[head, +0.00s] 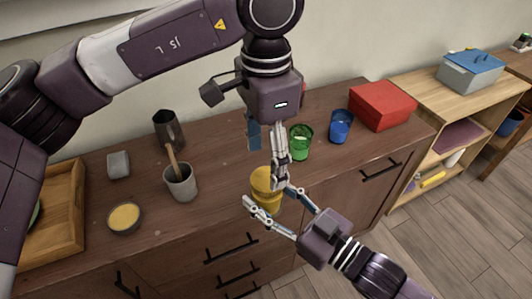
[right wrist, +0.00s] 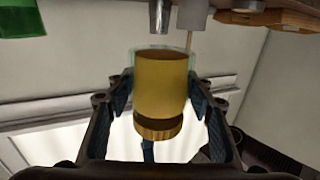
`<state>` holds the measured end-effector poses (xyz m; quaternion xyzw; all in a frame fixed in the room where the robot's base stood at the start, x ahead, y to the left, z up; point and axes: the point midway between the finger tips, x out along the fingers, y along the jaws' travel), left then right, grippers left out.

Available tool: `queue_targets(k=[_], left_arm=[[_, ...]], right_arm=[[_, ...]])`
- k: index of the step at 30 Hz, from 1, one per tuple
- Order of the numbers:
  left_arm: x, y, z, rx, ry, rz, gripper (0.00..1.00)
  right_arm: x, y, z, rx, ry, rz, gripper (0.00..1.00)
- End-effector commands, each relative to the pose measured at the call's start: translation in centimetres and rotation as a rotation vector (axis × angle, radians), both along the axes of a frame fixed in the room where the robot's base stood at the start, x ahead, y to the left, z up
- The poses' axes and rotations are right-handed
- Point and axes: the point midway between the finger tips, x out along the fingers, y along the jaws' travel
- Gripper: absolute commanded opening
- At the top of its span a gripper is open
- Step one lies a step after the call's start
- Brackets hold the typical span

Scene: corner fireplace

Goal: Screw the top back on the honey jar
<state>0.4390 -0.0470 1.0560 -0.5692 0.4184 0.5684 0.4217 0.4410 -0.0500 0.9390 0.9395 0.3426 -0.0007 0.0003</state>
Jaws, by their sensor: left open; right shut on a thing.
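The honey jar (head: 268,203) is yellow and stands near the front edge of the dark wooden cabinet top. My right gripper (head: 264,195) is shut on its body, a finger on each side. In the right wrist view the jar (right wrist: 160,85) is between the finger pads and looks upside down. The ribbed golden top (right wrist: 158,130) shows at its mouth end, with a dark band between top and body. I cannot tell whether the top touches the jar. My left gripper (head: 267,160) is open, pointing down just above the top (head: 262,176).
A green glass (head: 300,142), blue glass (head: 340,126) and red box (head: 382,105) stand to the right. A grey cup (head: 181,185) with a wooden utensil, a dark pitcher (head: 168,130) and a bowl (head: 124,218) of yellow stuff are to the left.

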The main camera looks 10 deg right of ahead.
Motion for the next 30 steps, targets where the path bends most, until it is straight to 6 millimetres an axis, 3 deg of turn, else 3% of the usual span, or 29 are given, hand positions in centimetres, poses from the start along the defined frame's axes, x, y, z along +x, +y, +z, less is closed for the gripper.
queue_targets(k=[8, 30], left_arm=[[0.0, 0.0, 0.3, -0.001, -0.002, 0.329, 0.64], [0.0, -0.1, 1.2, -0.004, -0.008, 1.718, 0.64]], right_arm=[[0.0, 0.0, 0.2, 0.003, -0.003, 0.001, 0.0], [0.0, 0.0, 0.2, 0.003, -0.003, 0.001, 0.0]])
